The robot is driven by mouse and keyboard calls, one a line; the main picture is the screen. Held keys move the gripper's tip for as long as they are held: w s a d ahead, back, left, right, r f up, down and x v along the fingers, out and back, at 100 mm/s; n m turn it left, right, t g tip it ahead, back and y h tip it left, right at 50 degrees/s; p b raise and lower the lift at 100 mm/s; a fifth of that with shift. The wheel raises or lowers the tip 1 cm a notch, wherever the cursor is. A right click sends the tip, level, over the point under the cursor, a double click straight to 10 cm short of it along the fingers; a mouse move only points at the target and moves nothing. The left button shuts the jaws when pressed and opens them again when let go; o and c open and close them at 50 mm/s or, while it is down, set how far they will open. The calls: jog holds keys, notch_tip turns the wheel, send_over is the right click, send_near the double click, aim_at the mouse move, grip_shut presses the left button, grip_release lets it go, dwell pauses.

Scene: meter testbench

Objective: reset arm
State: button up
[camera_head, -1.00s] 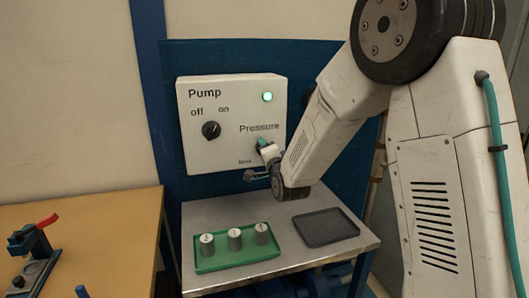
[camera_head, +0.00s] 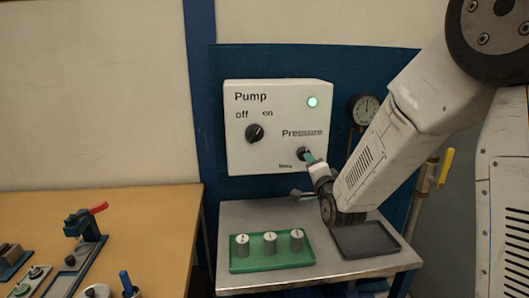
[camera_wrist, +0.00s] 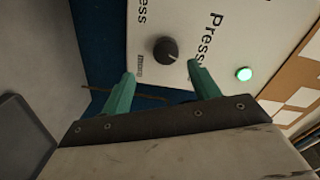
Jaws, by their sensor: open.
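My gripper (camera_head: 307,156) is open, with its teal fingers in front of the lower right of the white pump box (camera_head: 262,160). In the wrist view my gripper (camera_wrist: 161,75) has its two fingertips apart, with the dark pressure knob (camera_wrist: 166,50) beyond and between them. Nothing is held, and there seems to be a gap to the knob. In the head view the fingers mostly hide that knob. My arm reaches in from the right.
The box has a pump switch (camera_head: 255,132) and a lit green lamp (camera_head: 313,101). Below, a metal table (camera_head: 235,211) bears a green tray (camera_head: 271,266) with three grey cylinders and an empty dark tray (camera_head: 365,240). A gauge (camera_head: 364,108) and a yellow handle (camera_head: 445,167) are at right.

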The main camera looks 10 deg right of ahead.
jog(key=s+f+n+g, duration=0.4)
jog(key=f+g, duration=0.2)
jog(key=f, duration=0.3)
jog(key=s+n+g, duration=0.4)
jog(key=s+g, duration=0.1)
jog(key=s, duration=0.5)
jog(key=s+d+r+n+g, duration=0.1)
jog(key=s+r, duration=0.3)
jog(key=s, duration=0.5)
jog(key=s+d+r+n+g, duration=0.1)
jog(key=s+r, duration=0.3)
jog(key=s, duration=0.5)
jog(key=s+d+r+n+g, duration=0.1)
jog(key=s+r+n+g, duration=0.2)
jog(key=s, duration=0.6)
jog(key=shift+r, duration=0.6)
jog(key=shift+s, duration=0.1)
